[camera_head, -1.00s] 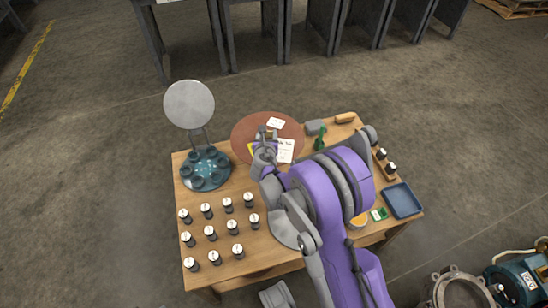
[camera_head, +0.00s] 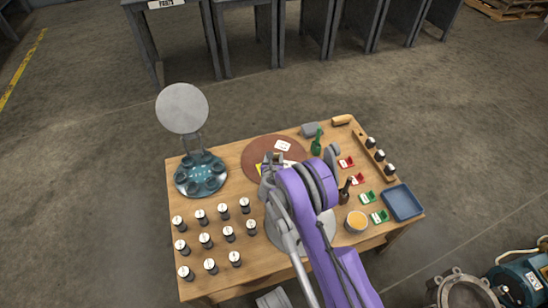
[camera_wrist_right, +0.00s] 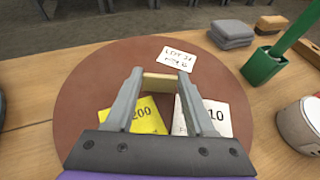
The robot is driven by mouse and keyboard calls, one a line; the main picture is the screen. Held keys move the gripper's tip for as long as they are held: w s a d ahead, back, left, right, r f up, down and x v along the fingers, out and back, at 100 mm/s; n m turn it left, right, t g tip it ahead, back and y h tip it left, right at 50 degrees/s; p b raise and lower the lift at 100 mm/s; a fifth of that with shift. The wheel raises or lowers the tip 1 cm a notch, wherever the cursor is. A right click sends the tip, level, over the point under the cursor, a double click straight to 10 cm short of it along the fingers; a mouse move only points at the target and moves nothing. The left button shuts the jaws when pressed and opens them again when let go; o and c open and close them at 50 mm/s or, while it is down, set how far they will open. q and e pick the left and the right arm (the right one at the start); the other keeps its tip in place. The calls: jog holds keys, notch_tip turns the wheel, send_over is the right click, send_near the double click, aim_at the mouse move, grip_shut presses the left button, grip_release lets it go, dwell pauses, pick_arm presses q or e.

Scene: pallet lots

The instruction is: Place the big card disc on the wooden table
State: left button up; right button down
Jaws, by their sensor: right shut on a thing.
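The big card disc (camera_head: 256,151) is reddish brown, with white and yellow cards on its top. It lies level over the back middle of the wooden table (camera_head: 215,222); I cannot tell if it touches the top or is just above it. In the right wrist view the disc (camera_wrist_right: 84,90) fills the middle. My right gripper (camera_wrist_right: 160,80) is shut on a tan block (camera_wrist_right: 163,82) standing on the disc, seemingly its handle. In the head view my right gripper (camera_head: 273,160) covers part of the disc. My left gripper is not in view.
Left of the disc stands a teal round holder (camera_head: 201,174) with a grey disc behind. Several black bottles with white caps stand front left. A green holder (camera_head: 316,144) and grey block (camera_head: 309,129) are close right. A blue tray (camera_head: 403,202) is far right.

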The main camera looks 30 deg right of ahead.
jog(key=shift+f, duration=0.15)
jog(key=shift+c, duration=1.3)
grip_release()
